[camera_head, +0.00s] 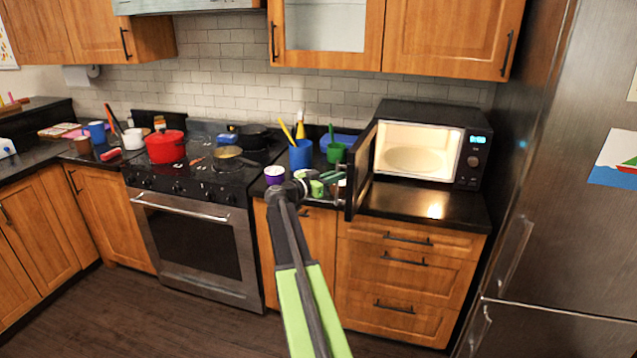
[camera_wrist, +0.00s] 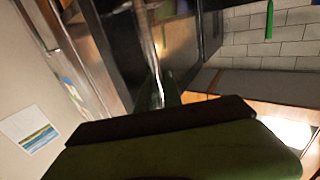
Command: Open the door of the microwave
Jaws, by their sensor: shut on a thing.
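The black microwave (camera_head: 432,112) stands on the counter at the right with its light on and its cavity and round plate showing. Its door (camera_head: 362,165) is swung wide open on the left side and points out toward me. My gripper (camera_head: 335,178) is at the door's outer left face, shut on the door handle (camera_head: 341,185). In the wrist view the handle (camera_wrist: 148,40) is a long bright bar running down between my fingers (camera_wrist: 163,95). The fingertips are dark and partly hidden there.
A blue cup with utensils (camera_head: 300,155), a green cup (camera_head: 336,152) and a purple cup (camera_head: 274,175) stand left of the door, close to my arm. The fridge (camera_head: 560,200) is at the right. A red pot (camera_head: 165,147) sits on the stove.

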